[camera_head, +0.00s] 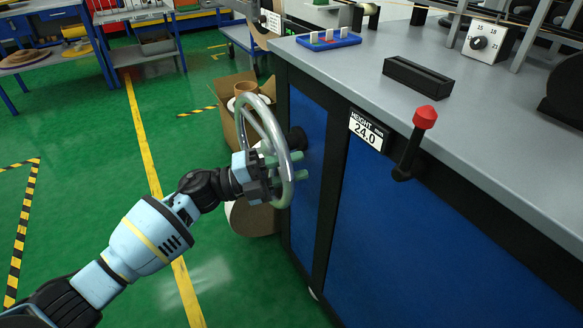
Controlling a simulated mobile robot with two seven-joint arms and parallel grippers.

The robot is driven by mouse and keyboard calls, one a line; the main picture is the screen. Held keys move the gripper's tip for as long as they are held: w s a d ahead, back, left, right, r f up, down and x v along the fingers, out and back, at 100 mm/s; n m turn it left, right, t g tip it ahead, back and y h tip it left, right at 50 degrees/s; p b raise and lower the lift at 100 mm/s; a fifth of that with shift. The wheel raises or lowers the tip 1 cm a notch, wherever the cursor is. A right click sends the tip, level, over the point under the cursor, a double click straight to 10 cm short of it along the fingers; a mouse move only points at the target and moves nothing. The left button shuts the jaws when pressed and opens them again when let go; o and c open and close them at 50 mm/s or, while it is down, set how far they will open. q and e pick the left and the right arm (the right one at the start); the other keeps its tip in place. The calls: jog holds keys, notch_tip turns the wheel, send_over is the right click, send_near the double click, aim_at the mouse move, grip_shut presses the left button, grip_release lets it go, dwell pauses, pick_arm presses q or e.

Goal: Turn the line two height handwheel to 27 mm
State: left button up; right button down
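A grey metal handwheel (266,127) stands out from the blue side of the machine bench, on a dark hub. My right gripper is not in view.
A red-knobbed lever (414,140) juts out right of the display. A cardboard box (233,121) with rolls stands on the floor behind the wheel. A blue tray (328,40) and a black block (417,77) lie on the bench top. Green floor at left is clear.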

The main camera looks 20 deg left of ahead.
pick_arm(q)
jog(key=shift+c, duration=0.6)
grip_shut()
jog(key=shift+f, duration=0.1)
